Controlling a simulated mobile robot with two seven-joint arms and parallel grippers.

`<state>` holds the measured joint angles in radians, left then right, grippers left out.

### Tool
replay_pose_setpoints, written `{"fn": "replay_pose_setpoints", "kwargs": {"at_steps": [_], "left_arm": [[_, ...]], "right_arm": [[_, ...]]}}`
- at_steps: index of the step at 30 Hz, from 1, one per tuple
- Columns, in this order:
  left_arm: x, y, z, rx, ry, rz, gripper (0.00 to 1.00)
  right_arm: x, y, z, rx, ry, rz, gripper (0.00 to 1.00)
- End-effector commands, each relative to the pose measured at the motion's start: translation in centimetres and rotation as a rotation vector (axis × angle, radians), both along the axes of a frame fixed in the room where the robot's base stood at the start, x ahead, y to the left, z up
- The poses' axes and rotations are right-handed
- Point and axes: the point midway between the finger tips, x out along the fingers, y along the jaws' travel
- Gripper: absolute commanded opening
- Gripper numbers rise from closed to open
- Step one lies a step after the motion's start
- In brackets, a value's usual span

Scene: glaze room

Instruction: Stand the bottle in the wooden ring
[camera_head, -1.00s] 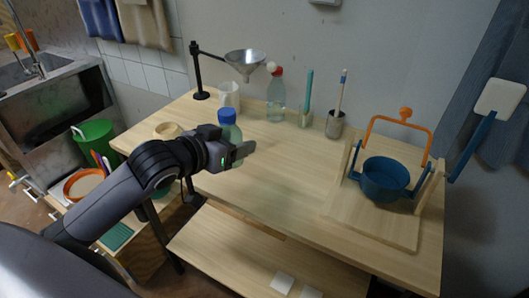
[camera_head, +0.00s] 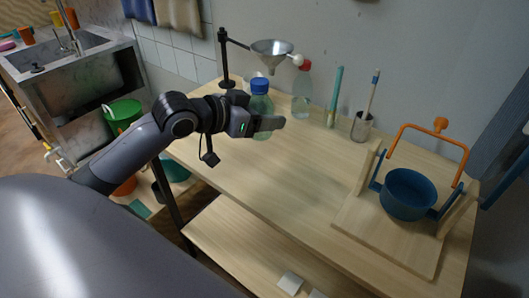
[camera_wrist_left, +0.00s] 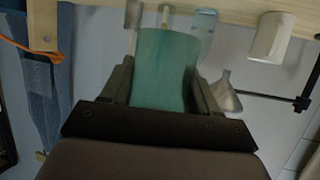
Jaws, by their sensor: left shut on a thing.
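My left gripper (camera_head: 268,125) is shut on a teal, see-through bottle with a blue cap (camera_head: 261,87) and holds it upright over the far left part of the wooden table. In the left wrist view the bottle's body (camera_wrist_left: 165,68) fills the space between the two fingers. The wooden ring is not visible now; my left arm covers that end of the table. My right gripper is not in view.
Behind the bottle are a funnel stand (camera_head: 226,60), a white mug (camera_wrist_left: 270,38) and a clear red-capped bottle (camera_head: 302,98). A holder with a brush (camera_head: 361,127) stands farther right. A blue pot (camera_head: 408,194) sits at the right. The table's middle (camera_head: 290,175) is clear.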

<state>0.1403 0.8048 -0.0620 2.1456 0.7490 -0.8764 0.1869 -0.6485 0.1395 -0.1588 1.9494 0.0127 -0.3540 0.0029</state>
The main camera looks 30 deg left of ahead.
Motion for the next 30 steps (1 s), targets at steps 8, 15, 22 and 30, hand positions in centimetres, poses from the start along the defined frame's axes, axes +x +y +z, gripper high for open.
{"fn": "replay_pose_setpoints", "kwargs": {"at_steps": [8, 15, 22, 30], "left_arm": [[0.0, 0.0, -5.3, -0.001, 0.000, 0.000, 0.26], [0.0, 0.0, -8.1, -0.001, 0.003, 0.001, 0.26], [0.0, 0.0, -10.0, -0.001, -0.002, 0.000, 0.26], [0.0, 0.0, -10.1, 0.001, -0.001, 0.000, 0.26]], "right_arm": [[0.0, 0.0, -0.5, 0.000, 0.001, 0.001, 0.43], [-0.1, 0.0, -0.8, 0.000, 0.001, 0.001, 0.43], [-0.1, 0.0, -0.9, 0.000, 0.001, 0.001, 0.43], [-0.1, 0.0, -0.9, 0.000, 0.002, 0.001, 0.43]]}}
